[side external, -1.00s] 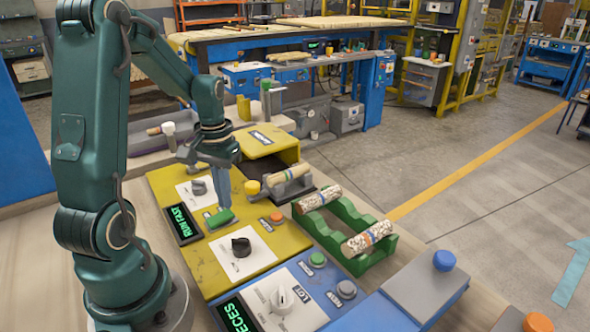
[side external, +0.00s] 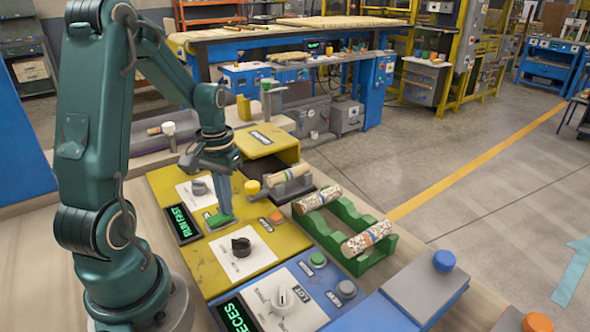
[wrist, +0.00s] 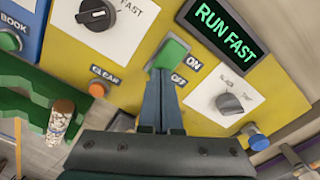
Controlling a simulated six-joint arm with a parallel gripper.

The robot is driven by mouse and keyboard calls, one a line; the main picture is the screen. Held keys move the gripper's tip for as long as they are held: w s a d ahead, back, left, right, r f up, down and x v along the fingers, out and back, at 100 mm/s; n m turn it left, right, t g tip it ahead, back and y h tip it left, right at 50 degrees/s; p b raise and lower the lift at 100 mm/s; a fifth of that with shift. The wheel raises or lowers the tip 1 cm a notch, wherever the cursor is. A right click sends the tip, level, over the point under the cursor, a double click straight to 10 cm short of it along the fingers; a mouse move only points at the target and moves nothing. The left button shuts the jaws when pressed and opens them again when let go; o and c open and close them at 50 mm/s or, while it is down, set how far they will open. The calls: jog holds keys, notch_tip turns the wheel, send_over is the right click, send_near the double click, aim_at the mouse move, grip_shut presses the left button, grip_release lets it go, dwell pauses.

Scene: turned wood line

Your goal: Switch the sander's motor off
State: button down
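The sander's yellow panel (side external: 165,184) carries a green rocker switch (side external: 220,221). In the wrist view the switch (wrist: 173,53) has an ON label (wrist: 194,67) beside its far part and an OFF label (wrist: 179,80) beside its near part. My gripper (side external: 225,213) points down at the switch with its two blue fingers together and nothing between them. In the wrist view the fingertips (wrist: 161,73) are over the switch's OFF-side end and hide part of it. They look in contact, but the pressure cannot be told. The display (wrist: 222,33) reads RUN FAST in lit green.
A black knob (side external: 241,247) and a grey knob (side external: 199,187) flank the switch. An orange CLEAR button (wrist: 98,88) is close by. A green rack (side external: 345,214) holds patterned turned pieces. A blue panel (side external: 305,278) with a white knob adjoins.

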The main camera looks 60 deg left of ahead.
jog(key=shift+f, duration=0.25)
jog(key=shift+r, duration=3.5)
jog(key=w+d+r+m+t+y, duration=0.1)
jog(key=d+r+m+t, duration=0.25)
jog(key=d+r, duration=0.45)
jog(key=s+d+f+m+t+h, duration=0.1)
jog(key=s+d+f+m+t, duration=0.1)
jog(key=s+d, duration=0.3)
jog(key=shift+s+d+f+m, duration=0.2)
jog(key=shift+s+d+m, duration=0.2)
jog(key=shift+d, duration=1.9)
